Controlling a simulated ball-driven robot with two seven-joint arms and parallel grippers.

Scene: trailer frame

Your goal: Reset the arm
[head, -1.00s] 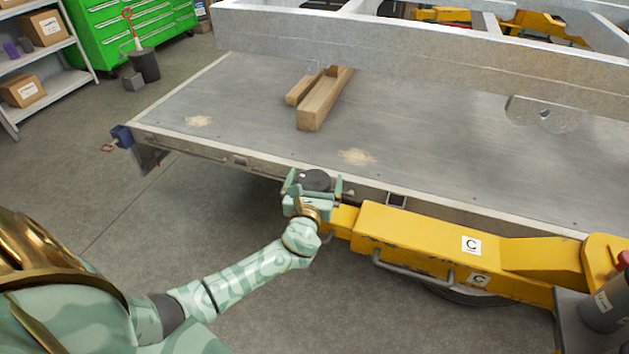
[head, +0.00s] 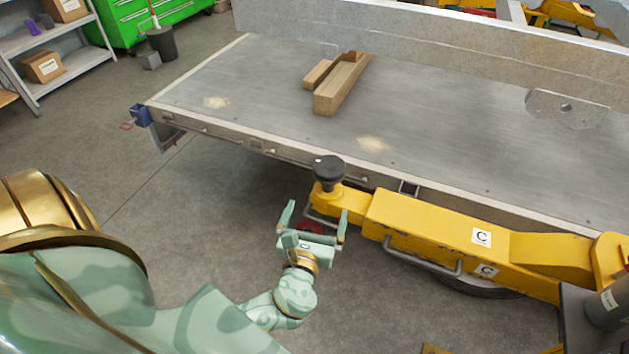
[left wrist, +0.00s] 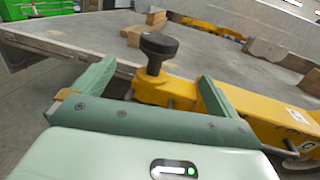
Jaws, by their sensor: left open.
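My left gripper (head: 314,222) is mint green with two fingers spread apart, open and empty. In the head view it is low in front of the trailer edge, left of the yellow arm (head: 440,235) marked C. A black round knob (head: 328,172) stands upright on the yellow arm's left end, beyond my gripper and apart from it. In the left wrist view the knob (left wrist: 158,47) shows past the open fingers (left wrist: 150,90). My right gripper is not in view.
The grey trailer deck (head: 240,110) lies behind the yellow arm, with wooden blocks (head: 340,88) on it. A metal beam (head: 420,45) crosses above the deck. A green cabinet (head: 118,22) and a shelf (head: 85,62) stand at the back left. The floor left of my gripper is clear.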

